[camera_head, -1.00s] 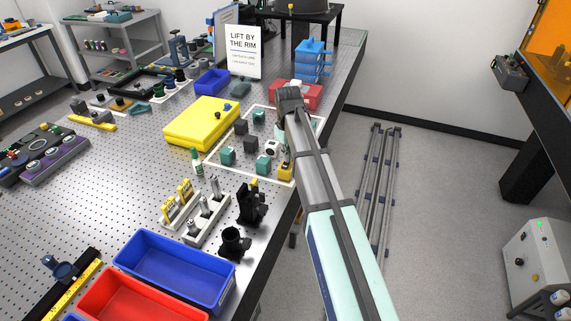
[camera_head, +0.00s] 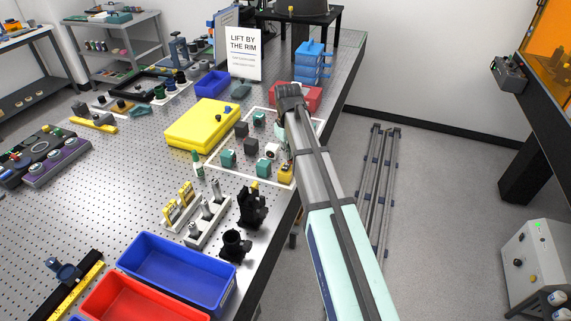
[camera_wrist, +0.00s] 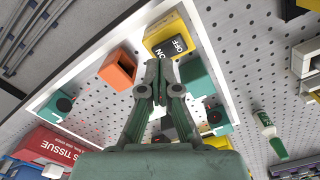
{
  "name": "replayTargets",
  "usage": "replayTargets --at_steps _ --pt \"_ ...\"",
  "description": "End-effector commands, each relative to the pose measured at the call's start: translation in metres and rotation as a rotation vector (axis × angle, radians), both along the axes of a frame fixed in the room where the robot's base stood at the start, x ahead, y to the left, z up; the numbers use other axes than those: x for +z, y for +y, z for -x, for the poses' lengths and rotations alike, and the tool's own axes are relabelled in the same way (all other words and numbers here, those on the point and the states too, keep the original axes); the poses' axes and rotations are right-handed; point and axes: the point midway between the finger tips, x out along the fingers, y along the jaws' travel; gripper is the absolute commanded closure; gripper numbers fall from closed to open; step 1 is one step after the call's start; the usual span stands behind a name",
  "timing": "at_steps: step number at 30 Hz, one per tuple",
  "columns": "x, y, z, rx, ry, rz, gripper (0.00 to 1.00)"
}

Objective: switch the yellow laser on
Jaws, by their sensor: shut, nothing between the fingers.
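The yellow laser (camera_wrist: 163,32) is a small yellow box near the top of the wrist view, with a black switch (camera_wrist: 170,47) marked ON on its left half and OFF on its right. In the head view the yellow laser (camera_head: 286,172) sits by the table's right edge, partly behind my arm. My gripper (camera_wrist: 158,66) is shut and empty. In the wrist view its fingertips are just below the ON end of the switch; I cannot tell whether they touch. My arm hides the gripper's fingers in the head view.
An orange box (camera_wrist: 118,69) and several teal boxes (camera_wrist: 195,80) stand close around the fingers inside a white frame outline. A red tissue box (camera_wrist: 50,146) is at lower left. A yellow case (camera_head: 203,121) and black mounts (camera_head: 252,204) stand nearby on the perforated table.

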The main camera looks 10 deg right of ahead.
Motion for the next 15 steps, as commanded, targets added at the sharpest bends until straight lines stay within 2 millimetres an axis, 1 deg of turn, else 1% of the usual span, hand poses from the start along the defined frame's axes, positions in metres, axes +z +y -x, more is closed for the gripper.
replayTargets --at_steps 1,15 --pt "0.007 0.000 0.000 0.000 0.000 0.000 1.00" --pt "0.040 0.000 0.000 0.000 0.000 0.000 1.00"
